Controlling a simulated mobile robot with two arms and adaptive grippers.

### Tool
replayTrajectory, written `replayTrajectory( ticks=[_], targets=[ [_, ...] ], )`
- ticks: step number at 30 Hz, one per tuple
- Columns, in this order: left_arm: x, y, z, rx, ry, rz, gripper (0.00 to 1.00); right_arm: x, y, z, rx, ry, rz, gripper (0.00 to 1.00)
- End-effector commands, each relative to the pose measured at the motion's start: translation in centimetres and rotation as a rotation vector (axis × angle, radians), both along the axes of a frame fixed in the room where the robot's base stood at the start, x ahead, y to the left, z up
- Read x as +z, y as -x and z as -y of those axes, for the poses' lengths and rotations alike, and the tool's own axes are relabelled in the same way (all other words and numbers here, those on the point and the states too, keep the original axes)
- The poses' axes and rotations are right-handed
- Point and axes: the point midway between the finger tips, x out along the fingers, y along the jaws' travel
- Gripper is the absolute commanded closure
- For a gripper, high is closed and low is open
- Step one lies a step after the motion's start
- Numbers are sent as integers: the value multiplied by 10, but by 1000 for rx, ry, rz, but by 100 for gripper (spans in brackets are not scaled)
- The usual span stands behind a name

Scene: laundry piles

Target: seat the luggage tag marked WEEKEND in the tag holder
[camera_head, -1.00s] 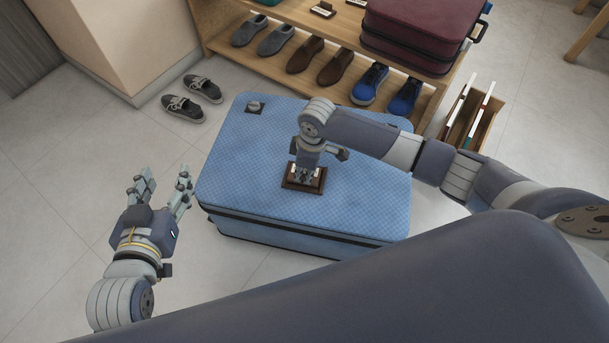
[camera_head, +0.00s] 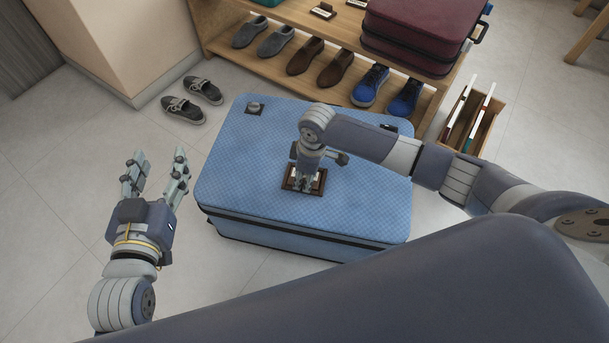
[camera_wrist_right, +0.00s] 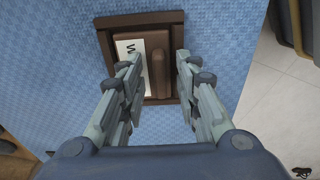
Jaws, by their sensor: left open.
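The tag holder (camera_head: 322,181) is a dark brown frame on top of the blue suitcase (camera_head: 240,170). It also shows in the right wrist view (camera_wrist_right: 140,20). A white tag (camera_wrist_right: 126,48) with a brown grip bar (camera_wrist_right: 158,72) lies within the frame. Only a "W" and part of another letter can be read; the rest is hidden by my fingers. I cannot tell whether the tag is flush. My right gripper (camera_wrist_right: 156,62) is over the holder, its fingers apart on either side of the bar with gaps. My left gripper (camera_head: 156,160) is open and empty, left of the suitcase.
A wooden shelf (camera_head: 285,78) with several shoes and a maroon suitcase (camera_head: 415,35) stands behind. Grey shoes (camera_head: 193,98) lie on the floor at back left. A wooden box (camera_head: 480,120) with upright dividers is at the right.

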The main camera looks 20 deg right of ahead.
Motion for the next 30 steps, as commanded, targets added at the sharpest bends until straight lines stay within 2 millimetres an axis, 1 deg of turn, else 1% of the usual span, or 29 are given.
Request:
replayTrajectory(
  ticks=[6,11,14,18,23,30],
  targets=[
    [-1,0,0,0,-2,-10,48,6,0,1,0,0,1,70],
    [-24,9,-6,8,-32,-130,48,19,0,2,0,0,2,70],
    [-41,18,-10,14,-54,-223,48,29,0,3,0,0,2,70],
    [-64,34,-18,23,-85,-358,48,44,2,4,0,0,1,70],
    [-88,56,-27,34,-120,-509,48,61,3,6,-1,0,1,70],
    [-116,99,-42,51,-170,-739,48,88,4,9,0,0,1,70]
  ],
)
